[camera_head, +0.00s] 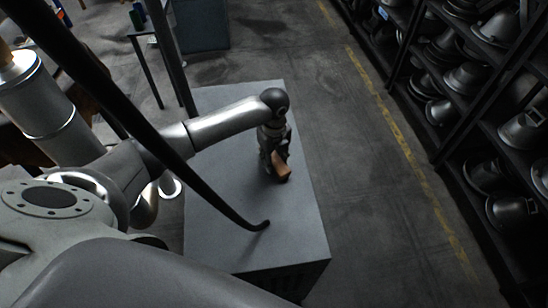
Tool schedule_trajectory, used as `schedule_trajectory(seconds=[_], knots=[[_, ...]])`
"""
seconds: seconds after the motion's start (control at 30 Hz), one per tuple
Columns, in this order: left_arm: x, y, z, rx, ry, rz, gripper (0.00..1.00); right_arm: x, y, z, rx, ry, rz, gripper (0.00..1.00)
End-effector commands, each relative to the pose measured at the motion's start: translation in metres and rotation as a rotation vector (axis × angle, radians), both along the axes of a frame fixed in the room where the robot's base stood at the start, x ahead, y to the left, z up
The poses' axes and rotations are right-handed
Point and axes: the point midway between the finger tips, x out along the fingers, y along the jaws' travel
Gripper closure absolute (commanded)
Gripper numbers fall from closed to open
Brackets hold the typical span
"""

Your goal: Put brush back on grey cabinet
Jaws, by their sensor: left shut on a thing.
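The grey cabinet (228,222) stands below my left arm, with its flat top in view. My left gripper (276,166) is over the right part of that top and points down. It is shut on the brush (282,174), whose brown wooden body shows at the fingertips. The gripper hides part of the brush. I cannot tell whether the brush touches the cabinet top or is a little above it. My right gripper is not in view.
A black bar with a bent end (262,226) crosses the view over the cabinet. Shelves with several metal hat moulds (468,77) line the right side. Open floor with a yellow line (392,123) lies between. A dark box (202,26) stands at the back.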

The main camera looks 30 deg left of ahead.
Motion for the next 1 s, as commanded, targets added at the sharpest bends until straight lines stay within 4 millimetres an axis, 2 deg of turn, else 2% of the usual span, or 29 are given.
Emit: schedule_trajectory(seconds=[0.37, 0.4, 0.57, 0.87, 1.0], knots=[[0.000, 0.000, -0.004, 0.001, -0.001, 0.001, 0.84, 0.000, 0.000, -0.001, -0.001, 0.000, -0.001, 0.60], [0.000, 0.000, -0.004, 0.000, -0.001, 0.001, 0.63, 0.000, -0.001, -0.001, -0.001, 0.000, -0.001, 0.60], [0.000, 0.000, -0.004, 0.000, -0.001, 0.001, 0.44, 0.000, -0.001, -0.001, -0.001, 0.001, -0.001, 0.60], [0.000, 0.000, -0.003, 0.000, -0.001, 0.001, 0.44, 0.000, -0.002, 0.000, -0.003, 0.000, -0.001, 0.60], [0.001, 0.000, 0.008, -0.002, -0.005, 0.000, 0.44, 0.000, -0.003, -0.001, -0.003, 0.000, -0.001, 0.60]])
